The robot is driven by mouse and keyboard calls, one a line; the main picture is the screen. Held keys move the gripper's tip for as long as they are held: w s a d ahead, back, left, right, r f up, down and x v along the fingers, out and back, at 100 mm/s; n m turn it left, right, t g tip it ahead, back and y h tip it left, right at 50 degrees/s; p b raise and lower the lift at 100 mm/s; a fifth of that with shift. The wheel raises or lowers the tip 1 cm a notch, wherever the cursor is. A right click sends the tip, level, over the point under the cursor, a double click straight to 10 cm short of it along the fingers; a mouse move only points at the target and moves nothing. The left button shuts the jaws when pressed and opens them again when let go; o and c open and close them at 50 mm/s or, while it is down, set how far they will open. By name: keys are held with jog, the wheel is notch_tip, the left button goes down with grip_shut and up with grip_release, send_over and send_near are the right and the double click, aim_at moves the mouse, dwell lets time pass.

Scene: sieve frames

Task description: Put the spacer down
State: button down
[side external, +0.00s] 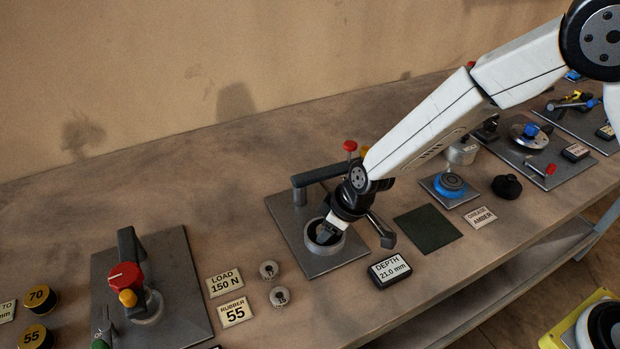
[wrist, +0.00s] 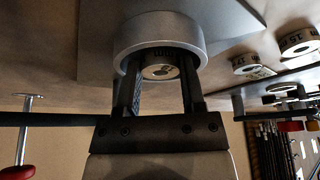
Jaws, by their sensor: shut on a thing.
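The spacer (wrist: 160,72), a small pale disc with a dark centre and partly unreadable marks, shows between the fingers in the wrist view. My gripper (wrist: 160,62) is shut on it, with the fingertips reaching into the mouth of a grey metal ring-shaped cup (wrist: 118,50). In the side view my gripper (side external: 328,234) points down over the same cup (side external: 334,249), which stands on a grey plate (side external: 290,222). The spacer is hidden there. I cannot tell whether it touches the bottom of the cup.
A depth display (side external: 389,270) reads 21.0 mm in front of the plate. Two loose rings (side external: 268,269) lie to its left, beside LOAD 150 N and RUBBER 55 signs (side external: 235,312). A red-topped post (side external: 350,146) rises behind my gripper. A dark green mat (side external: 429,229) is bare.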

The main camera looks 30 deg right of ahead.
jog(key=shift+f, duration=0.3)
jog(key=shift+c, duration=2.4)
grip_release()
jog(key=shift+r, duration=0.15)
jog(key=shift+s+r, duration=0.1)
jog(key=shift+r, duration=0.3)
jog(key=v, duration=1.1)
jog(key=shift+d+r, duration=0.1)
jog(key=shift+r, duration=0.1)
jog(key=shift+d, duration=0.15)
